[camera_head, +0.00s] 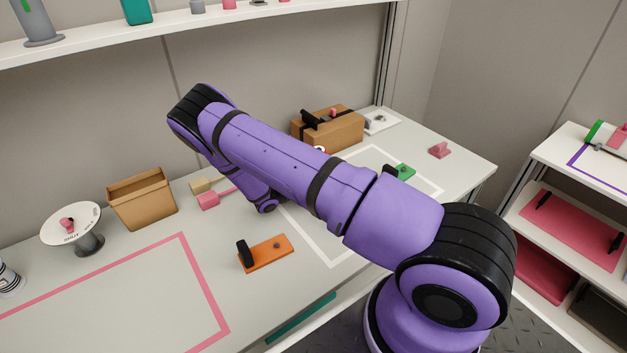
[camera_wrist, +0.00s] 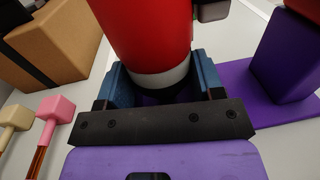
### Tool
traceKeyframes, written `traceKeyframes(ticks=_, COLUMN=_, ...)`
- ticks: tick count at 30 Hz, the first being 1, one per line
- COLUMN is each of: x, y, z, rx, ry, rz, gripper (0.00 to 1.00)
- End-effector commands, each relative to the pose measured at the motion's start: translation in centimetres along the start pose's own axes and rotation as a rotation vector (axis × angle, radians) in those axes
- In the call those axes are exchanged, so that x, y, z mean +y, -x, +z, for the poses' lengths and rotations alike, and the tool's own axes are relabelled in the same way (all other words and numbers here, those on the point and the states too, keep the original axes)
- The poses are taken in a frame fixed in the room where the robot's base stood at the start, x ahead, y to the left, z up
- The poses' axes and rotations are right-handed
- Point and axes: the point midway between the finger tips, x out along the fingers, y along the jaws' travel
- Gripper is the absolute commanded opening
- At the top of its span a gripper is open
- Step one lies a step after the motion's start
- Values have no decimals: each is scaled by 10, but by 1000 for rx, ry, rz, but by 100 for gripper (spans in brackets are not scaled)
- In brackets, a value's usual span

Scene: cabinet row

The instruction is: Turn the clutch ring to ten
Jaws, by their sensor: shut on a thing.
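In the wrist view a red cylindrical body (camera_wrist: 148,35) rises between the fingers, with a pale grey ring (camera_wrist: 160,78) around its lower end. I take this band to be the clutch ring. My gripper (camera_wrist: 164,84) has one blue finger on each side of the lower end and is shut on it at the ring. No numbers or mark on the ring are visible, so its setting cannot be read. In the head view my purple arm hides my gripper and most of the red tool. A small red and white bit (camera_head: 320,149) shows past the arm's edge.
A purple stand (camera_wrist: 285,70) is right of my gripper. A strapped brown box (camera_wrist: 55,40), a pink mallet (camera_wrist: 55,105) and a beige mallet (camera_wrist: 17,115) are left. The pink-outlined area (camera_head: 130,310) is clear.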

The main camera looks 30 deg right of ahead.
Motion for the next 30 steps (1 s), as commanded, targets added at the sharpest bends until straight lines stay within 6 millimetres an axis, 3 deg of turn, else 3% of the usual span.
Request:
traceKeyframes(ticks=15, x=-6, y=-1, z=0, rx=-2, ry=3, rz=309, gripper=38)
traceKeyframes(ticks=30, x=-6, y=-2, z=0, rx=-1, ry=-1, rz=364, gripper=38)
